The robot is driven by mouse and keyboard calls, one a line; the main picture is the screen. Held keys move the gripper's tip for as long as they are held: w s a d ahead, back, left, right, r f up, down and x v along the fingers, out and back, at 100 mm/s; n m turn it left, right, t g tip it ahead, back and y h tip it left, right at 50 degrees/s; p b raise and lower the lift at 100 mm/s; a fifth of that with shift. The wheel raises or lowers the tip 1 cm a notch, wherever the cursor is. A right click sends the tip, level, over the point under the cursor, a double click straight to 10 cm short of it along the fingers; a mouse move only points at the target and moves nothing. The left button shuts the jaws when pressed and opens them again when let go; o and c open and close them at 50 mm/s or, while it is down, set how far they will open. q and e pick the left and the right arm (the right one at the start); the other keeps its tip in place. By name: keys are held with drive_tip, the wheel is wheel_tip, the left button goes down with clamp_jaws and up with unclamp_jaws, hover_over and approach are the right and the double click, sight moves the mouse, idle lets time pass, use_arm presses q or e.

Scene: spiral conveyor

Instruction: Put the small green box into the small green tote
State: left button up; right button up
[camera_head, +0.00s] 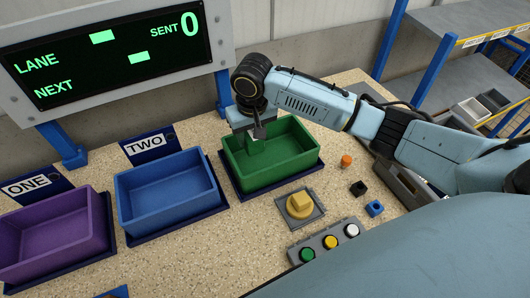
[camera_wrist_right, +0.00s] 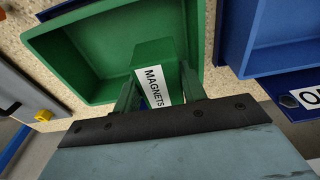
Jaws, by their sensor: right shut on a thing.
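My right gripper (camera_head: 258,131) is shut on the small green box (camera_head: 255,146) at the left part of the green tote (camera_head: 301,171). In the right wrist view the box (camera_wrist_right: 151,54) sits between the two fingers of the gripper (camera_wrist_right: 159,90), with a white label reading MAGNETS facing the camera. The green tote (camera_wrist_right: 83,56) lies behind the box there and looks otherwise empty. I cannot tell whether the box touches the tote's floor. My left gripper is not in view.
A blue tote (camera_head: 172,212) and a purple tote (camera_head: 58,262) stand left of the green one, beside signs TWO and ONE. A yellow knob (camera_head: 299,204), a button panel (camera_head: 328,243) and small orange, black and blue pieces lie to the right. A display (camera_head: 105,55) stands behind.

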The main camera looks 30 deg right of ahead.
wheel_tip(320, 180, down, 9)
drive_tip(key=shift+r+b, duration=0.1)
drive_tip(key=shift+b, duration=0.3)
drive_tip(key=shift+f, duration=0.2)
drive_tip(key=o, duration=1)
drive_tip(key=shift+r, duration=0.15)
drive_tip(key=r, duration=0.4)
drive_tip(key=s+r+p, duration=0.1)
drive_tip(key=r, duration=0.7)
drive_tip(key=shift+s, duration=0.2)
